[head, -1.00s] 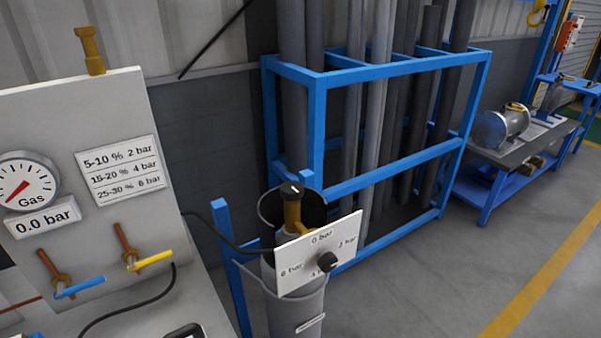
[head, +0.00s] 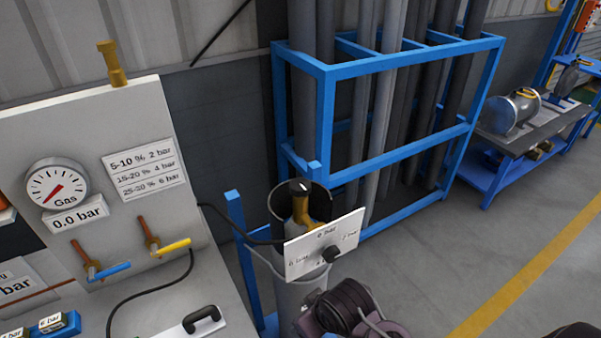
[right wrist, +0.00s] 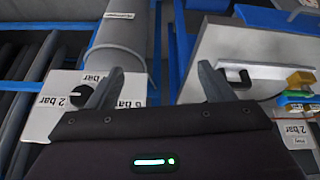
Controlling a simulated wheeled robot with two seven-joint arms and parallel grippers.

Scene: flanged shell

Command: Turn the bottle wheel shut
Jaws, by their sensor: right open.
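The grey gas bottle (head: 293,295) stands upright in a blue holder. Its small black wheel (head: 300,187) sits on top of a brass valve (head: 301,208). A white plate (head: 308,262) with bar markings and a black knob (head: 331,254) is in front of the valve. Part of my right arm shows low in the head view, below the plate; its fingers cannot be made out there. In the right wrist view my right gripper (right wrist: 157,85) is open and empty, with the plate (right wrist: 45,118) and bottle (right wrist: 122,40) beyond its fingers. The wheel cannot be made out there. My left gripper is out of view.
A gas panel (head: 100,140) with a gauge reading 0.0 bar, blue and yellow levers and a hose stands left of the bottle. A blue rack (head: 400,70) of tall grey tubes stands behind it. Floor (head: 440,260) to the right is largely clear.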

